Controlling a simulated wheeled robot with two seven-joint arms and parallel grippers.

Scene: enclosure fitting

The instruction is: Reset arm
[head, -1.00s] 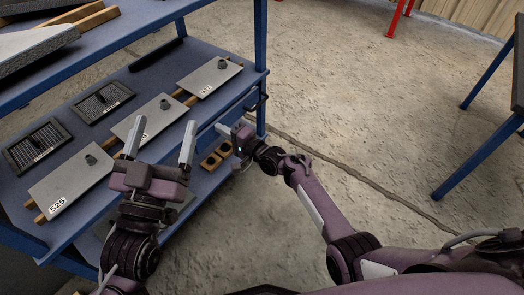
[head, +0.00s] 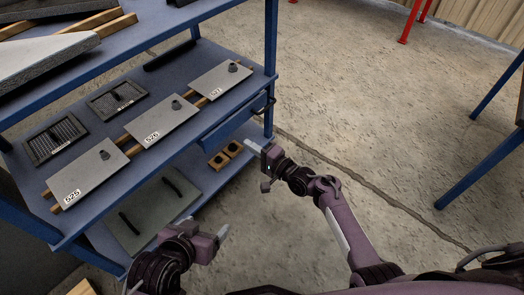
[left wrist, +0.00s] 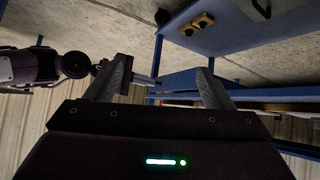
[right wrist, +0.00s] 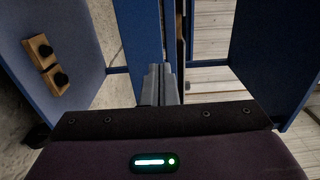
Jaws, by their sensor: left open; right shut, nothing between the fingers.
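My left gripper (head: 205,225) is at the lower middle of the head view, in front of the blue rack and clear of its plates. In the left wrist view its two fingers (left wrist: 160,80) stand wide apart with nothing between them. My right gripper (head: 257,151) is by the rack's right front post in the head view. In the right wrist view its fingers (right wrist: 160,84) are together and empty. Neither gripper touches a plate.
The blue rack's shelf (head: 180,60) carries grey plates labelled 525 (head: 88,172), 526 (head: 162,121) and 527 (head: 222,80), and two dark trays (head: 55,139). Wooden blocks (head: 225,155) lie on a lower shelf. Open concrete floor (head: 370,100) lies to the right.

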